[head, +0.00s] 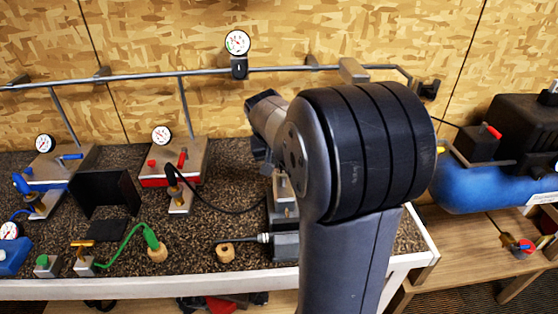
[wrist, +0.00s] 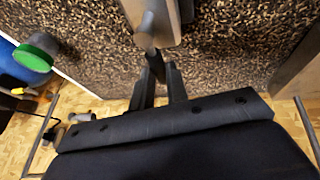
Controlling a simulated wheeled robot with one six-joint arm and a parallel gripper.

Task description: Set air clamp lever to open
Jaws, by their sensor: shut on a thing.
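The air clamp (head: 285,247) is a grey metal block near the right end of the dark speckled bench, with a hose fitting on its left side. My arm covers part of it in the head view. In the wrist view a pale grey metal body (wrist: 165,14) shows at the top, with a rounded grey lever (wrist: 146,32) on it. My gripper (wrist: 158,68) has its two dark fingers close around the lever's end and is shut on it. The exact contact is hard to see. The fingertips are mostly hidden behind my wrist in the head view.
Red (head: 172,180) and blue (head: 60,172) gauge stations stand on the bench to the left. A black panel (head: 105,192) stands between them. A black hose crosses towards the clamp. A blue tank (head: 490,185) sits at right. A pipe with a gauge (head: 237,43) runs along the wall.

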